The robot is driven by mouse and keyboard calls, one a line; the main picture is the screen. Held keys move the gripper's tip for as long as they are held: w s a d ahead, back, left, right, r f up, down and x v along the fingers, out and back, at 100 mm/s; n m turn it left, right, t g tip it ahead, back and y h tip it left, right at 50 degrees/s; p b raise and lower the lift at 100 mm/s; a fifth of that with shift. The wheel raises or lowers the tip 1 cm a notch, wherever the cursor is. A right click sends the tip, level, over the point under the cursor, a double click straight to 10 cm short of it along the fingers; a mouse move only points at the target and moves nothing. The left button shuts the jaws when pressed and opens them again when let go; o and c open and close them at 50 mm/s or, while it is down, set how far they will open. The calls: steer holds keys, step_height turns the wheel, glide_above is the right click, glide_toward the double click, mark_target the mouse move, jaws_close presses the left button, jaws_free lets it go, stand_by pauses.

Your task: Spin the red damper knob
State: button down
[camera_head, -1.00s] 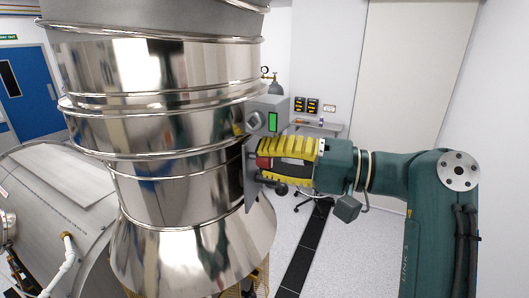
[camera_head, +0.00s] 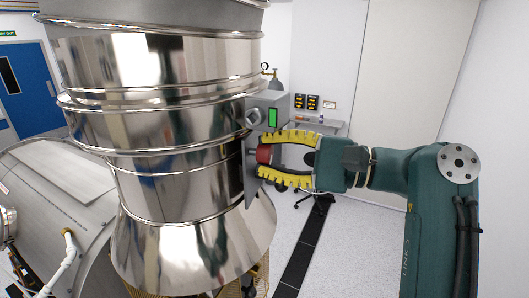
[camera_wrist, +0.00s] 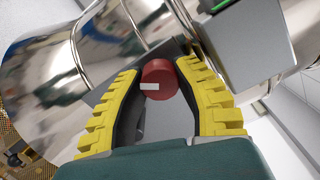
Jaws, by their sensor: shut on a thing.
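The red damper knob (camera_head: 263,154) sits on a grey plate on the side of the shiny metal duct. In the wrist view the knob (camera_wrist: 159,80) is a round red cylinder with a white mark on its face. My gripper (camera_head: 262,157) has yellow ribbed fingers, one above and one below the knob in the head view. In the wrist view my gripper (camera_wrist: 160,72) has its fingertips on either side of the knob, shut on it.
A grey box with a green display (camera_head: 272,117) is mounted just above my fingers. The polished duct (camera_head: 165,200) fills the left. A small shelf (camera_head: 328,128) stands behind. The floor (camera_head: 370,235) below my arm looks clear.

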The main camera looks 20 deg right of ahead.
mark_target(271, 154)
steer(key=m, duration=0.6)
steer(key=shift+m, duration=0.9)
steer(key=m, duration=0.4)
steer(key=c, duration=0.5)
jaws_free()
steer(key=shift+v, duration=3)
